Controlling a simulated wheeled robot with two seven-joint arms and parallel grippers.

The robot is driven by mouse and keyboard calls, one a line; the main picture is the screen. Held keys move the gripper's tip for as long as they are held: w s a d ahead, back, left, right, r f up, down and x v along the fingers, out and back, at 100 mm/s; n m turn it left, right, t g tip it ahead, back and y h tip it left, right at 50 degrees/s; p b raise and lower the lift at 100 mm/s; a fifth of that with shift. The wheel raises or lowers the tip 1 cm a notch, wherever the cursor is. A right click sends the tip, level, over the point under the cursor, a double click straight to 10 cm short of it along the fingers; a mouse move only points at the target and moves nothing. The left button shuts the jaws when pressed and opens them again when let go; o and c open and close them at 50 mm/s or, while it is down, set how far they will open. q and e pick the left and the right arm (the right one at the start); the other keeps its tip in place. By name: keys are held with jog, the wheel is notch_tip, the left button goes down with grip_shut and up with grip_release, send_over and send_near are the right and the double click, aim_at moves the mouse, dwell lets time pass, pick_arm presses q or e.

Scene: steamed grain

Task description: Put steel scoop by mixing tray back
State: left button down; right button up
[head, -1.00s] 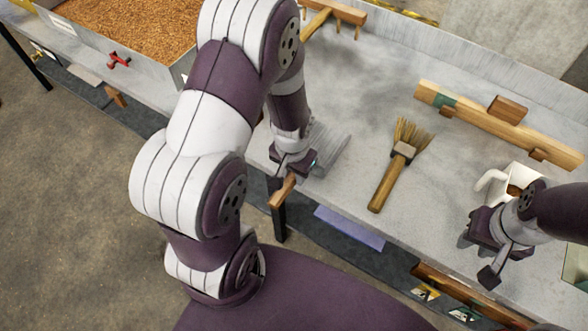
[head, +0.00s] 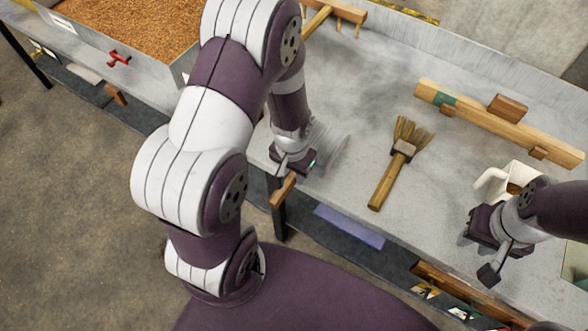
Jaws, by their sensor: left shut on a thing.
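The steel scoop (head: 328,146) is at the near edge of the grey bench, partly hidden by my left gripper; its metal part looks faint against the bench top. A wooden handle (head: 283,190) sticks out toward the near side, below the gripper. My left gripper (head: 292,170) is shut on the scoop. The mixing tray (head: 150,67), full of brown grain, is at the upper left, beyond my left arm. My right gripper (head: 487,240) is at the right by a white jug; its fingers are not clear enough to tell open from shut.
A straw brush (head: 384,182) lies mid-bench. A white jug (head: 490,180) stands beside my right gripper. A wooden rail (head: 490,124) runs along the back right, and a wooden rake (head: 335,12) lies at the top. The bench between scoop and brush is clear.

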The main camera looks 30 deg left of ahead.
pick_arm(q)
jog(key=shift+f, duration=0.1)
jog(key=c, duration=0.8)
grip_release()
jog(key=shift+o, duration=0.2)
notch_tip(320, 180, up, 13)
jog(key=p, duration=0.2)
jog(key=shift+s+f, duration=0.15)
jog(key=shift+s, duration=0.15)
